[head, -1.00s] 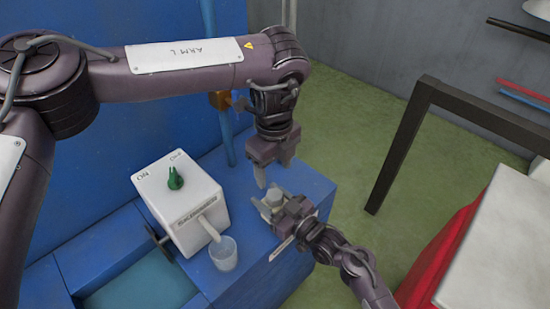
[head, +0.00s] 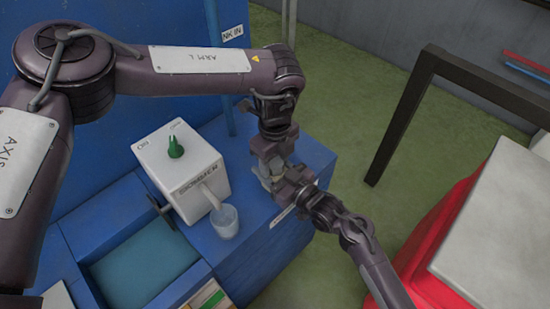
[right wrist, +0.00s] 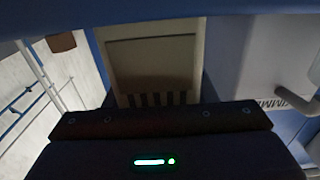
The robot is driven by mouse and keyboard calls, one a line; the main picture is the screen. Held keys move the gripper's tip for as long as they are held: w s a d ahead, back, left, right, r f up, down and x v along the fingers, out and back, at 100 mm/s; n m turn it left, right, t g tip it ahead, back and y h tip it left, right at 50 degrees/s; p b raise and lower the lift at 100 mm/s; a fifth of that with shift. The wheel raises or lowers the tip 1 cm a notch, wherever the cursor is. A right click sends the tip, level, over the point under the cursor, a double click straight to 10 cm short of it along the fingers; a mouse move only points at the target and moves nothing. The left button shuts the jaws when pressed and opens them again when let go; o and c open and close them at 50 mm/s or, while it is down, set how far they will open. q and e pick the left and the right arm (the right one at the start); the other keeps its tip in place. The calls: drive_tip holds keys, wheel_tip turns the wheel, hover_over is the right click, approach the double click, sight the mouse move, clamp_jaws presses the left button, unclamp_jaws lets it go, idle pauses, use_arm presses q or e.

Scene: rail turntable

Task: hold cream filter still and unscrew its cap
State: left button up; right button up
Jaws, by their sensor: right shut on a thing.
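The cream filter (head: 265,183) stands at the right part of the blue bench in the head view. Only a small pale part of it shows between my two grippers; its cap is hidden. My right gripper (head: 276,187) comes from the lower right and is shut on the filter. My left gripper (head: 269,172) points down from above, right over the filter and close against the right gripper. Its fingertips are largely hidden, so I cannot tell whether it is open or shut.
A white box (head: 182,168) with a green knob and a spout stands left of the grippers. A clear cup (head: 225,220) is under the spout. A blue basin (head: 140,262) lies at lower left. A dark frame (head: 404,120) and a white-topped red unit (head: 487,225) stand to the right.

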use_arm(q)
drive_tip(key=c, duration=0.8)
drive_tip(key=n, duration=0.6)
drive_tip(key=n, duration=0.5)
drive_tip(key=shift+n, duration=0.5)
drive_tip(key=n, duration=0.5)
drive_tip(key=shift+n, duration=0.4)
